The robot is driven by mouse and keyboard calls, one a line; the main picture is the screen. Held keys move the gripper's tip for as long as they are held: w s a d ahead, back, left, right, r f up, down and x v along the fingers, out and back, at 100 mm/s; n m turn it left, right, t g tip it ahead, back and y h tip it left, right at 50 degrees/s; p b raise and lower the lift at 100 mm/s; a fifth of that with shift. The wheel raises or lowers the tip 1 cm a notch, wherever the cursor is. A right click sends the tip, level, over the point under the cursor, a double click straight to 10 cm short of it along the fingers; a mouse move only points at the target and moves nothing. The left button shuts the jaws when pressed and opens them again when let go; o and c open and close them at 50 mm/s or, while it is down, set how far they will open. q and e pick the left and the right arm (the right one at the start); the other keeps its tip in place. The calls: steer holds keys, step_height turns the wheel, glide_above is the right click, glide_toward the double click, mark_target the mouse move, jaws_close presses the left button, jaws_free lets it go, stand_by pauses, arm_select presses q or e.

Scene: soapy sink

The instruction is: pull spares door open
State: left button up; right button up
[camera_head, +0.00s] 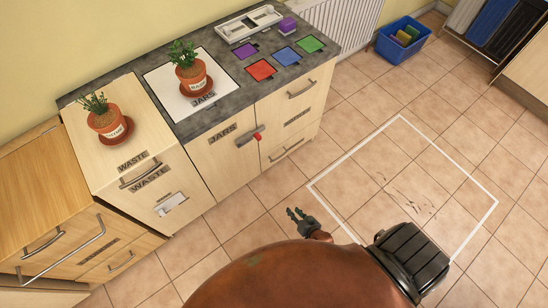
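No label in view can be read as "spares". A pale cabinet front (224,160) labelled JARS has a grey handle with a red piece. To its right are fronts with bar handles, and the small label (297,118) between them is too blurred to read. The lower-left wooden cabinet (70,247) also has bar handles and an unreadable label. All of these fronts look closed. My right gripper (294,212) is over the floor tiles in front of the cabinets, apart from every handle. Its fingers are spread and empty. My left gripper is not in view.
Potted plants stand on the worktop (222,122) and on the WASTE cabinet (150,110). A white tray (248,24) and coloured squares lie on the worktop. A blue bin (385,46) stands by the radiator (330,28).

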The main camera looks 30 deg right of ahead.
steer(key=w+d+r+m+t+h+b, duration=0.15)
steer(key=w+m+b, duration=0.3)
steer(key=w, duration=0.45)
steer(key=w+d+m+t+h+b, duration=0.1)
steer(key=w+m+t+h+b, duration=0.25)
steer(key=w+b, duration=0.35)
steer(key=m+g+h+b, duration=0.2)
steer(key=m+h+b, duration=0.5)
steer(key=m, duration=0.4)
glide_toward(280, 156)
steer(key=x, duration=0.2)
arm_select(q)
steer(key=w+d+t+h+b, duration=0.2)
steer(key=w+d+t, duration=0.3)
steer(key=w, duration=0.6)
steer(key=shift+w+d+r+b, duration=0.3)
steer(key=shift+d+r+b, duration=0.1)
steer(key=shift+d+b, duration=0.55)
arm_select(e)
steer(key=shift+y, duration=0.3)
steer(key=shift+f+x, duration=0.15)
steer(key=shift+x, duration=1.9)
steer(key=shift+f+x, duration=0.1)
steer(key=shift+x, duration=1.9)
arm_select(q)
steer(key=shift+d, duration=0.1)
arm_select(e)
steer(key=shift+s+d, duration=0.15)
steer(key=shift+c, duration=0.3)
jaws_close()
